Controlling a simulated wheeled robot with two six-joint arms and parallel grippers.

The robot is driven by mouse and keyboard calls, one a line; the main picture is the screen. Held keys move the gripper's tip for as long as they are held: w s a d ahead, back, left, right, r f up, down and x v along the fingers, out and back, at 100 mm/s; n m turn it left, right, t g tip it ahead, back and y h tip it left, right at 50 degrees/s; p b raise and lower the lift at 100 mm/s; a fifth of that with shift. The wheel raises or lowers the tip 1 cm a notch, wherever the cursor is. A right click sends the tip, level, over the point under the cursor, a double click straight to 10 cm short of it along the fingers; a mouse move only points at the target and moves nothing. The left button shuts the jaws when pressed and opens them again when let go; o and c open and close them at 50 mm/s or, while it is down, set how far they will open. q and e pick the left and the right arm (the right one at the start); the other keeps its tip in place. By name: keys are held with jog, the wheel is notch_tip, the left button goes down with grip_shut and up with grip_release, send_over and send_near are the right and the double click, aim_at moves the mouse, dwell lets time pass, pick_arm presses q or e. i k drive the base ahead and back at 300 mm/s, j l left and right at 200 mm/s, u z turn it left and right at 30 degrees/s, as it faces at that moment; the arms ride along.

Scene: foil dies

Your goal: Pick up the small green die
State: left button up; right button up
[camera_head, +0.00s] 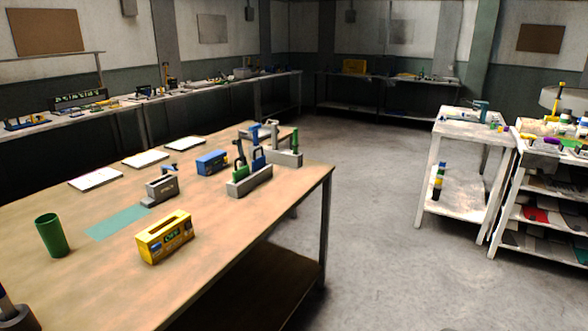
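A green piece (241,172) stands in a grey holder (252,181) on the wooden table, beside a blue piece (258,158). It may be the small green die, but it is too small to tell.
The wooden table (205,207) also carries a green cup (52,236), a yellow box (165,238), a blue box (212,162), a grey block (161,189), papers (96,179) and a teal mat (118,222). White shelving (465,131) stands right; the floor (380,190) between is clear.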

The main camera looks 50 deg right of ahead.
aim_at(243, 172)
jog(key=z, duration=1.25)
